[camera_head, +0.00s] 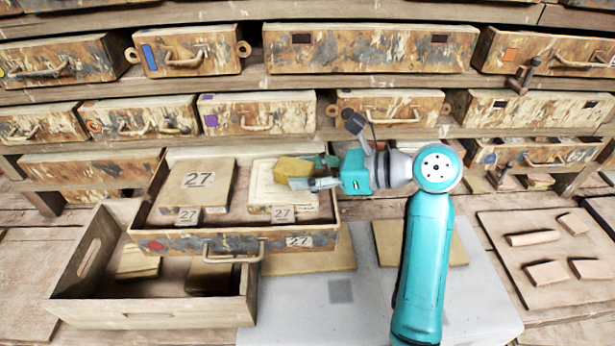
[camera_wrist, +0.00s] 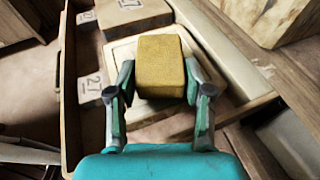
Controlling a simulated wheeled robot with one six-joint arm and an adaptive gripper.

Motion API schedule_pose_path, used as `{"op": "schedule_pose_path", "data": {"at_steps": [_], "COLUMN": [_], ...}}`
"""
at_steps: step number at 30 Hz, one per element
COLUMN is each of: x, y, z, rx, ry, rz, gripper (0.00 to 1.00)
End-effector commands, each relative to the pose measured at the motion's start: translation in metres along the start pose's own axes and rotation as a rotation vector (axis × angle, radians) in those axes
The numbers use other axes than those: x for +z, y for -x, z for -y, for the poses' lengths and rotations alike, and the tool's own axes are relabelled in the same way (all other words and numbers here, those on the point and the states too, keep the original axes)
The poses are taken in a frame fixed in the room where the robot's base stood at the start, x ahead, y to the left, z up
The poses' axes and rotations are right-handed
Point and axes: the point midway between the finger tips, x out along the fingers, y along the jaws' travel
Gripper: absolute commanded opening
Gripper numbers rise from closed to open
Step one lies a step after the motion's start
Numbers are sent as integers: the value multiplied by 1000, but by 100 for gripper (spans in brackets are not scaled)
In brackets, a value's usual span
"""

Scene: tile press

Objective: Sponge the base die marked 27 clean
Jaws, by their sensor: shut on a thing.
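My gripper (camera_head: 306,172) is shut on a yellow sponge (camera_head: 290,166), held between its two fingers in the wrist view (camera_wrist: 160,66). The sponge is over a pale die (camera_head: 264,192) with a framed top and a tag reading 27, in the right part of an open drawer (camera_head: 170,242). This die also shows in the wrist view (camera_wrist: 120,52), partly hidden by the sponge. I cannot tell whether the sponge touches it. A browner block (camera_head: 196,178) with 27 on top and on its tag lies to the left in the same drawer. I cannot tell which one is the base die.
An open wooden crate (camera_head: 150,314) stands below the drawer at the left, with pieces inside. Shelves of shut drawers (camera_head: 368,48) fill the back. A grey surface (camera_head: 370,310) lies below the arm. A board (camera_head: 520,220) with several clay pieces is at the right.

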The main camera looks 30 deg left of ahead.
Motion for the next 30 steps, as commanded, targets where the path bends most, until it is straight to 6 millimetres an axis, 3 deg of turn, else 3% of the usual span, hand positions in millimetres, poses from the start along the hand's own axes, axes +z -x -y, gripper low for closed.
{"op": "schedule_pose_path", "data": {"at_steps": [11,24,30], "x": [1,-5,-6], "y": [-1,6,6], "z": [2,-21,-22], "rx": [0,1,3], "ry": [1,0,-2], "rz": [1,0,-2], "gripper": [20,20,20]}}
